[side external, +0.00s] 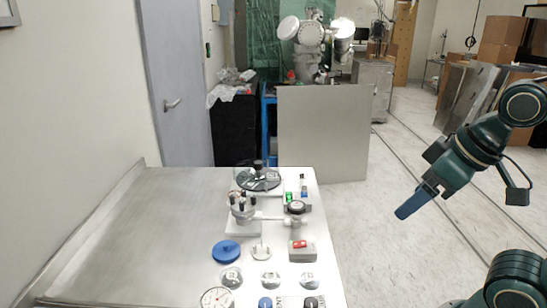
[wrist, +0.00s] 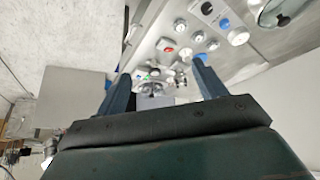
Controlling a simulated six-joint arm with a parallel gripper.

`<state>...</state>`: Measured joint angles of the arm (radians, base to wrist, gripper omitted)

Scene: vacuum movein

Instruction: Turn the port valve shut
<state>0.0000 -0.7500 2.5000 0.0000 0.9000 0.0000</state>
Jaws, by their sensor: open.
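A small valve-like fitting with a dark round top (side external: 296,207) stands on the bench in the side view, joined by a thin pipe to a metal chamber (side external: 243,210) with dark posts. I take this fitting for the port valve; no label is readable. My gripper (side external: 412,205) is off the right side of the bench, raised in the air and well apart from the fitting. In the wrist view my gripper (wrist: 161,68) shows two blue fingers spread apart with nothing held. The bench fittings show small beyond the fingers, and the valve is hard to pick out there.
The metal bench (side external: 130,230) is bare on its left. Around the fittings stand a grey box with a red switch (side external: 299,245), a blue cap (side external: 226,251), a gauge (side external: 216,298) and a dark disc (side external: 258,178). A grey panel (side external: 322,135) stands behind the bench.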

